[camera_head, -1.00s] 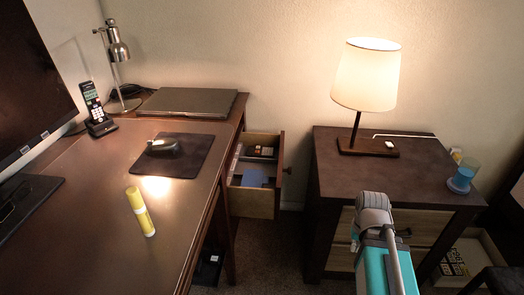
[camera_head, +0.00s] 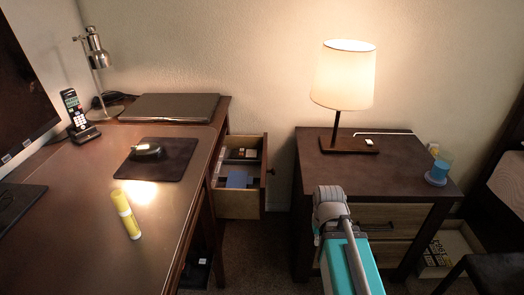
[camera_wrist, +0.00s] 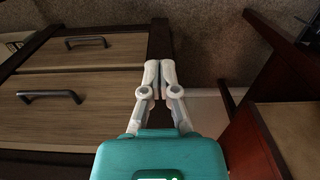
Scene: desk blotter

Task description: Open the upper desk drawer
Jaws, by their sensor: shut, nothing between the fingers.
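The brown desk (camera_head: 160,215) has its upper drawer (camera_head: 238,205) standing open toward the right in the head view, with its round knob (camera_head: 271,172) on the outer face. A blue item and some dark items lie inside it. In the wrist view, my gripper (camera_wrist: 160,66) is shut and empty, its white fingers together. It touches nothing that I can make out. In the head view I see my arm in front of the nightstand, but not the fingers.
The nightstand (camera_head: 400,180) stands right of the drawer, with a lamp (camera_head: 343,80) and a blue cup (camera_head: 438,172) on top. Its handled fronts (camera_wrist: 80,85) fill the wrist view's left. A narrow strip of carpet (camera_head: 250,245) lies between desk and nightstand. A yellow tube (camera_head: 126,213) lies on the desk.

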